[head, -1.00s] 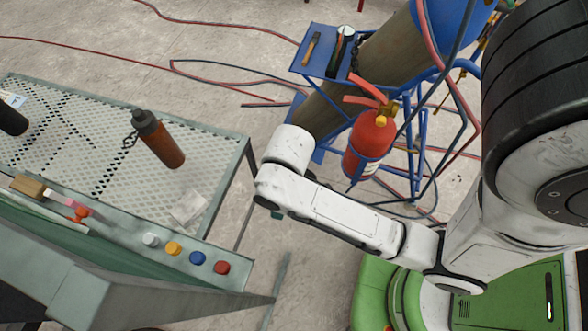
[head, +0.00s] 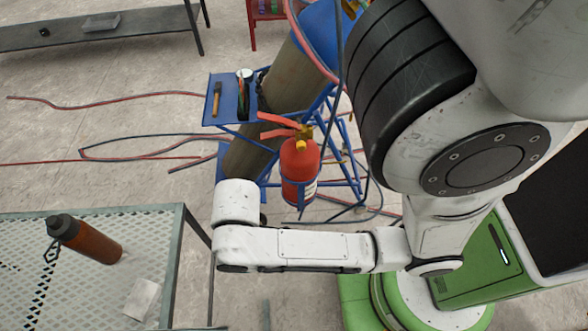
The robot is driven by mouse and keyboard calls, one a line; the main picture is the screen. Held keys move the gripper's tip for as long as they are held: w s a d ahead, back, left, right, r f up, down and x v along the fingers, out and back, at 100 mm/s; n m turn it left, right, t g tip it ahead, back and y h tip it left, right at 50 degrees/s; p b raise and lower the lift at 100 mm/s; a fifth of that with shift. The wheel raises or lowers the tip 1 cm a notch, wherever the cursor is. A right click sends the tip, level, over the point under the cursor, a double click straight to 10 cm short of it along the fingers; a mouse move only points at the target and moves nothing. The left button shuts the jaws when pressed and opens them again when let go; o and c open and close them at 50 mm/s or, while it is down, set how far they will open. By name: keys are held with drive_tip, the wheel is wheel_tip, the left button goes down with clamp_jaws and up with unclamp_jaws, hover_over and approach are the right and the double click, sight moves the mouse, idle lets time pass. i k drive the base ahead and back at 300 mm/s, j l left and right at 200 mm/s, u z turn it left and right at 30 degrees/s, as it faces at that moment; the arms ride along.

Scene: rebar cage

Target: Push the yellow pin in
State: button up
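The red fire extinguisher (head: 299,165) stands in the blue frame of a cylinder cart, beyond my arm. A small yellow knob (head: 300,146) shows at the front of its neck, below the red handle (head: 283,120). I cannot tell whether this knob is a pin or how far it sticks out. My white arm crosses the middle of the view, its leftmost visible joint left of and below the extinguisher. My gripper is not in view. No row of coloured buttons shows now.
A mesh-top table (head: 60,285) at lower left holds a brown bottle (head: 85,238) and a pale block (head: 142,300). The blue cart (head: 231,98) carries a hammer and a large cylinder (head: 270,90). Red and dark hoses (head: 130,152) lie on the floor. A grey bench (head: 100,28) stands behind.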

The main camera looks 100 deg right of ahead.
sight(300, 145)
drive_tip(key=k+l, duration=0.15)
drive_tip(key=k, duration=0.3)
drive_tip(key=k+l, duration=0.15)
drive_tip(key=k, duration=0.35)
drive_tip(key=z, duration=0.05)
